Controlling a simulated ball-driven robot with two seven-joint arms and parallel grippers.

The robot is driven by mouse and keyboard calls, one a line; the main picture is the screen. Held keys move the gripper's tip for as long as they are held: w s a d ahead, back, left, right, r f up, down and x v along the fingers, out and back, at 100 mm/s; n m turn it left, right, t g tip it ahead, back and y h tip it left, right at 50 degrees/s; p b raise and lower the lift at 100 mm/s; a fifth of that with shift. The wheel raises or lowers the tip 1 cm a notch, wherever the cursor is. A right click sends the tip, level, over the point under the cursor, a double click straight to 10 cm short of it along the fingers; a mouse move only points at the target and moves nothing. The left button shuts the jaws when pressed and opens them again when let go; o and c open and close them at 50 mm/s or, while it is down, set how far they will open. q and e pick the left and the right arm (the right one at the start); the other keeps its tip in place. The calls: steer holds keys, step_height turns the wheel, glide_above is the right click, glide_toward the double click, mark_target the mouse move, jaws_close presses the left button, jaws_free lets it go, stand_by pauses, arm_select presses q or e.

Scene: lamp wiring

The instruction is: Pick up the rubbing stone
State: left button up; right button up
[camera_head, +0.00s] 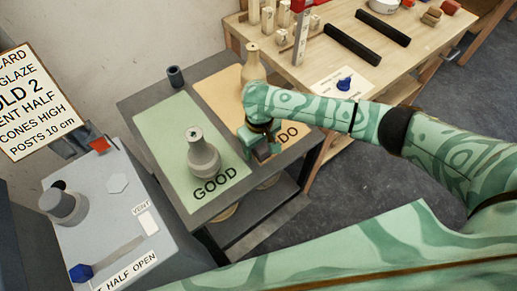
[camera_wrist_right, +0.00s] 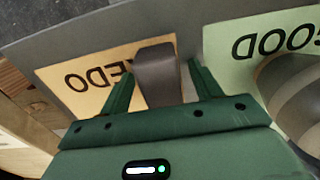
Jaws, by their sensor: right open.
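The rubbing stone, a grey-brown block (camera_wrist_right: 158,75), shows in the right wrist view between the two fingers of my right gripper (camera_wrist_right: 160,85). The fingers are open, one on each side of it, and I cannot tell whether either touches it. It is over the edge of the orange REDO mat (camera_wrist_right: 95,80). In the head view my right gripper (camera_head: 262,150) is low over the table between the two mats and hides the stone there. My left gripper is not in view.
A grey vase (camera_head: 204,155) stands on the green GOOD mat (camera_head: 165,125), left of my right gripper. A tan bottle (camera_head: 252,65) stands at the REDO mat's far end. A small dark cup (camera_head: 175,77) is at the back corner. A grey kiln-like box (camera_head: 110,215) is at left.

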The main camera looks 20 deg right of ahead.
steer(key=c, duration=1.2)
steer(key=shift+r+p, duration=0.2)
steer(key=shift+p, duration=0.1)
steer(key=r+p, duration=0.1)
steer(key=r, duration=0.1)
steer(key=r+p, duration=0.2)
steer(key=shift+s+a, duration=0.2)
steer(key=s+a+r+p, duration=0.7)
steer(key=s+r+p, duration=0.1)
steer(key=s, duration=0.3)
steer(key=shift+s+r, duration=0.3)
